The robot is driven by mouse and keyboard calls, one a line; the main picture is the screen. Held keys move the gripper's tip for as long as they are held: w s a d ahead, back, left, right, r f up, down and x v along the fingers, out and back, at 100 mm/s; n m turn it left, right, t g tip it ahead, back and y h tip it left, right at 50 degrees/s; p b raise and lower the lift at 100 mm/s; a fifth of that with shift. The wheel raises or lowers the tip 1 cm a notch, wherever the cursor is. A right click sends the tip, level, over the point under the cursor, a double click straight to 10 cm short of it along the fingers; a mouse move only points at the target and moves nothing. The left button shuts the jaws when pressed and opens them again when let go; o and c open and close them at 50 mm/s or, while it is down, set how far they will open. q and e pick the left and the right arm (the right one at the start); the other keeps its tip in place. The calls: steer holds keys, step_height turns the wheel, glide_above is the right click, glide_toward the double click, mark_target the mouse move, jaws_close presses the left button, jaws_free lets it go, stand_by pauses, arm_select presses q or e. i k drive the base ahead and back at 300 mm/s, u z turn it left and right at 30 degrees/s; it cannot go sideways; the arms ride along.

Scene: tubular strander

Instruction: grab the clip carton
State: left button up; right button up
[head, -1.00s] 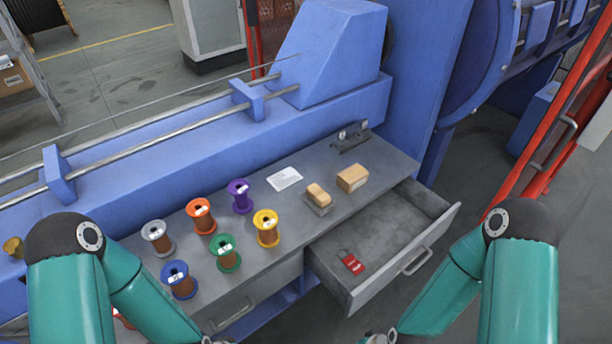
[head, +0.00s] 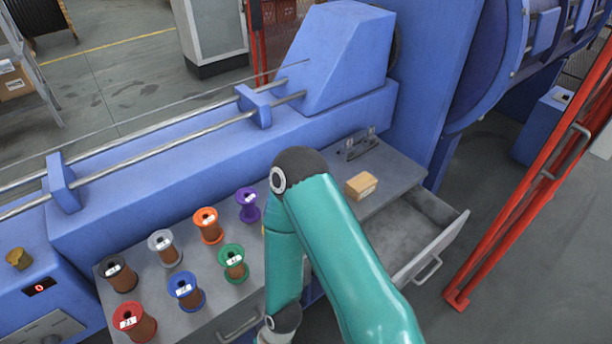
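The clip carton, which I take to be the small tan box (head: 361,185), sits on the grey bench top in the head view, just right of my arm's elbow and near the open drawer. It stands free, and nothing touches it. One teal arm of mine, apparently the right one, crosses the middle of the view and bends down over the front of the bench. Its wrist reaches the bottom edge, and its gripper is out of view. My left arm and gripper are not in view.
Several wire spools, including a purple one (head: 248,205) and a red one (head: 134,322), stand on the bench left of my arm. The open drawer (head: 436,252) juts out at the right. A blue machine (head: 340,60) stands behind. A red frame (head: 530,200) rises at the right.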

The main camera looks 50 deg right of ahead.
mark_target(361, 186)
steer(key=z, duration=0.6)
steer(key=i, duration=0.1)
steer(key=u, duration=1.5)
steer(key=k, duration=1.65)
steer(key=z, duration=1.05)
steer(key=i, duration=0.4)
steer(key=u, duration=0.05)
